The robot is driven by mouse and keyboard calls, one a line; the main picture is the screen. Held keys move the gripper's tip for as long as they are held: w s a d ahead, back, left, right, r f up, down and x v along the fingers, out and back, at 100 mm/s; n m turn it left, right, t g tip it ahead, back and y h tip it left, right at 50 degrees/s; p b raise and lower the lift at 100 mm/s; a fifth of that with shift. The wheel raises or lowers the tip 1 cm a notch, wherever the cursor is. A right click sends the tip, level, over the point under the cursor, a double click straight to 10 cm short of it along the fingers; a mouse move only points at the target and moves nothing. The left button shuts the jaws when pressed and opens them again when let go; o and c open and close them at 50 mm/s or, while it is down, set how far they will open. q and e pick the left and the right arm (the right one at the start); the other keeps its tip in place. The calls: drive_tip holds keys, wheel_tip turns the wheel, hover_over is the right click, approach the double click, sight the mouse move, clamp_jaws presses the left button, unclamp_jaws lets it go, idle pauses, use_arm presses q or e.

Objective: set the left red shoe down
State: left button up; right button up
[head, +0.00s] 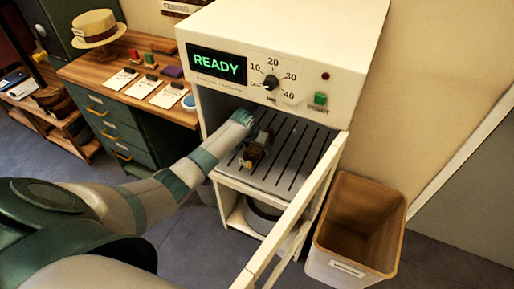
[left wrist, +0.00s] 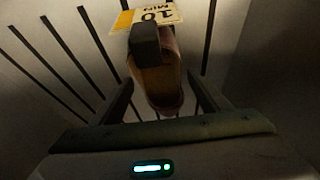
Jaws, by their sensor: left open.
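The shoe (head: 250,156) is on the slatted rack (head: 296,158) inside the open white cabinet, which shades it to a dull brown-red. In the left wrist view the shoe (left wrist: 160,82) lies sole-up or heel-toward me, I cannot tell which, with a dark block-like heel end and a yellow and white tag reading 10 MIN (left wrist: 150,16) beyond it. My left gripper (head: 258,140) reaches into the cabinet and is open, with one finger on each side of the shoe. Whether the fingers touch it is not clear. My right gripper is not in view.
The cabinet's panel (head: 265,60) reads READY, with a dial and green button. Its open door (head: 296,215) sticks out toward me at the right. A brown bin (head: 358,225) stands right of it. A wooden table (head: 125,75) with a straw hat (head: 97,28) and cards is at left.

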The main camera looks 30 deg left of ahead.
use_arm(q)
drive_tip(key=shift+v, duration=3.65)
drive_tip(key=shift+f, duration=0.1)
